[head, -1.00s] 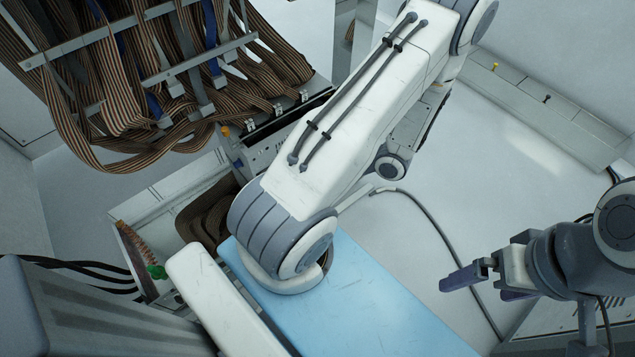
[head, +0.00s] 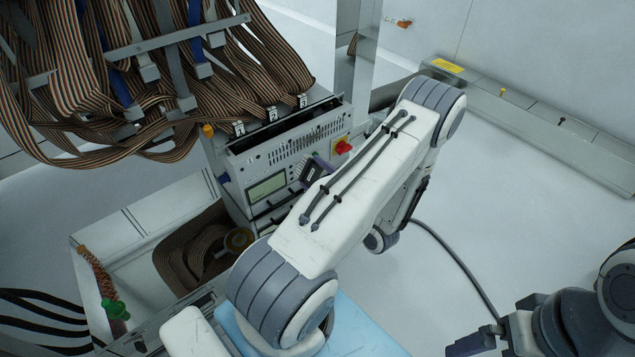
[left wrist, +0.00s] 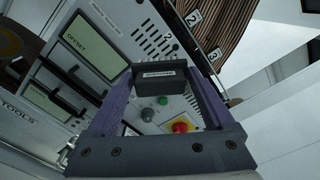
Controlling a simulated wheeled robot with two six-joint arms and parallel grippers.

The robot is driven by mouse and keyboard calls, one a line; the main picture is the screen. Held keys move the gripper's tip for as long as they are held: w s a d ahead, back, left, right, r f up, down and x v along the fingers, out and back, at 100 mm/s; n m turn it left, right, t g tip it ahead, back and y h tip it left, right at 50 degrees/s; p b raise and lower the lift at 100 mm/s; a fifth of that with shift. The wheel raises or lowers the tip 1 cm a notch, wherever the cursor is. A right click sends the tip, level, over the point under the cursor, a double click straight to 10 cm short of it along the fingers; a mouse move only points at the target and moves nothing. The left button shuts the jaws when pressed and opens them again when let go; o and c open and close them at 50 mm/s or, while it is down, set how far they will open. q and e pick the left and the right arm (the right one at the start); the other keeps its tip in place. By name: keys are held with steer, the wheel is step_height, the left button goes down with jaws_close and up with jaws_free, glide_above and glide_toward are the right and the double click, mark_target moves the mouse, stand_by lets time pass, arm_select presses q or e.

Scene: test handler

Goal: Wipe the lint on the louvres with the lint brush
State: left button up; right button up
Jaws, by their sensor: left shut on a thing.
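My left gripper (head: 319,168) is at the front of the grey test handler (head: 240,160), mostly hidden behind my white arm. In the left wrist view its purple fingers (left wrist: 158,76) are shut on a black block with a pale label (left wrist: 160,88), apparently the lint brush. The black block also shows in the head view (head: 311,173). The louvres (head: 305,142) are rows of dark slots on the handler's front; they also show in the left wrist view (left wrist: 156,42). I cannot make out lint or contact. My right gripper (head: 478,343) is at the bottom right, partly cut off.
A red knob (head: 342,147) is right of the louvres, and a display (head: 266,187) is below left. Striped ribbon cables (head: 270,75) hang above. Floor at right is clear.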

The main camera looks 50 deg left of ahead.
arm_select(q)
steer(key=shift+w+a, duration=0.2)
steer(key=shift+a, duration=2.35)
steer(key=shift+w+a, duration=0.1)
steer(key=shift+a, duration=0.9)
